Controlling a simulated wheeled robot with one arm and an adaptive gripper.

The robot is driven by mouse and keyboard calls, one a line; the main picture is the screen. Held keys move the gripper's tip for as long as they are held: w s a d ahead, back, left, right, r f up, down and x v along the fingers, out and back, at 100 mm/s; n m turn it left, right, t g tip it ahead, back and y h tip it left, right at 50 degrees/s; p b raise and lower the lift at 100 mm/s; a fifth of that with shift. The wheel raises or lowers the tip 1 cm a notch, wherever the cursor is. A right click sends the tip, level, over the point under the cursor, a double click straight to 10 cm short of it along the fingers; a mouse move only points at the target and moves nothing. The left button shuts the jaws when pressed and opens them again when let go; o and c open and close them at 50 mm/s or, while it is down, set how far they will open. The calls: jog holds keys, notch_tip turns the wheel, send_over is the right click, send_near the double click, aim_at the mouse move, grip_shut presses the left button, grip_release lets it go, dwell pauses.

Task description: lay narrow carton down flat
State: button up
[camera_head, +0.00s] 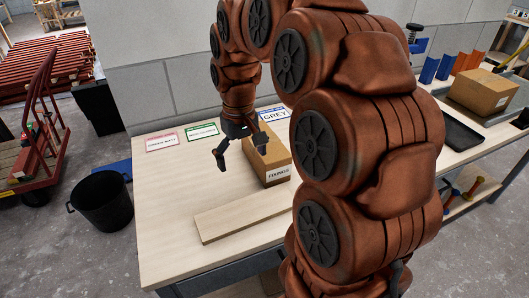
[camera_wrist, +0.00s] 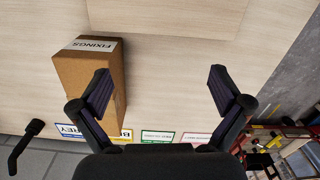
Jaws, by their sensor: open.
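The narrow brown carton (camera_head: 279,159) with a white FIXINGS label is on the pale wooden tabletop, close to the wall signs. In the wrist view the carton (camera_wrist: 85,82) is at the left, its labelled face toward the top of the picture. I cannot tell for sure whether it stands or lies. My gripper (camera_head: 241,160) is open and empty, its fingers hanging at the carton's left side and partly hiding it. In the wrist view my gripper (camera_wrist: 160,85) has its fingers wide apart, the left one overlapping the carton's right edge.
A flat wooden board (camera_head: 240,208) lies along the table's front. Signs line the back, including a green-edged one (camera_head: 203,132) and a blue-edged GREY one (camera_head: 274,115). A wider carton (camera_head: 482,92) and a black tray (camera_head: 458,132) are at right. The tabletop's left part is bare.

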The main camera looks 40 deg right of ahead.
aim_at(266, 128)
jog(key=shift+m+t, duration=0.3)
jog(key=shift+m, duration=0.5)
jog(key=w+d, duration=0.2)
jog(key=d, duration=0.2)
jog(key=w+d+f, duration=0.1)
jog(key=w+d, duration=0.2)
jog(key=d, duration=0.2)
jog(key=w+d, duration=0.3)
jog(key=d, duration=0.1)
jog(key=shift+w+d+f, duration=0.25)
jog(key=shift+d+f, duration=0.05)
jog(key=shift+f, duration=0.05)
jog(key=shift+d+f, duration=0.15)
jog(key=shift+f, duration=0.25)
jog(key=shift+w+f+p, duration=0.15)
jog(key=shift+f+p, duration=0.5)
jog(key=shift+f, duration=1.1)
jog(key=shift+w+f+p, duration=0.15)
jog(key=shift+f+p, duration=0.5)
jog(key=shift+f, duration=1.1)
jog(key=shift+c, duration=0.2)
jog(key=c, duration=1.5)
jog(key=shift+r, duration=0.15)
